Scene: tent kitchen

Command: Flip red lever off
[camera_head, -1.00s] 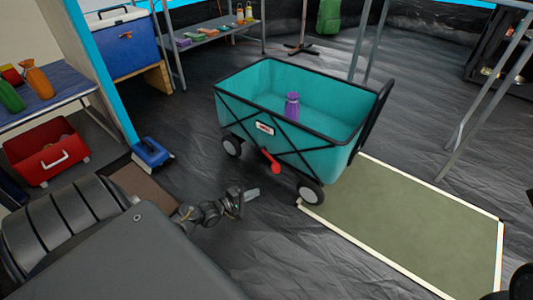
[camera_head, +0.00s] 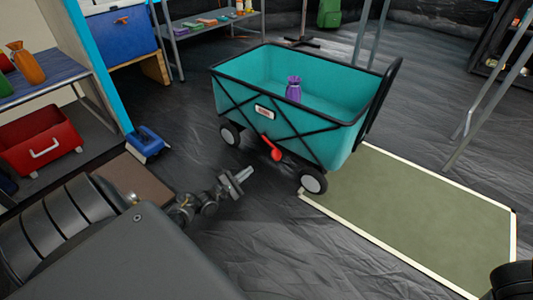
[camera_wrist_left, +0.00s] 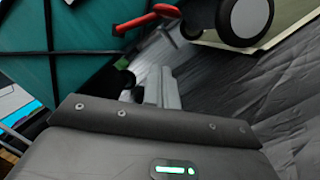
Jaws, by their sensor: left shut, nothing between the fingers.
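The red lever (camera_head: 272,148) sits low on the near side of the teal wagon (camera_head: 225,92) and slants down to a rounded red end. My left gripper (camera_head: 243,174) is shut and empty, a little left of and below the lever, with a gap between them. In the left wrist view the lever (camera_wrist_left: 150,18) shows at the top, beyond the fingers (camera_wrist_left: 162,88), beside a wagon wheel. My right gripper is not in view.
A purple bottle (camera_head: 293,90) stands inside the wagon. A green mat (camera_head: 420,205) with a pale border lies to the right. A red crate (camera_head: 40,140) and blue cooler (camera_head: 122,40) are at the left. Dark floor around the wagon's near side is clear.

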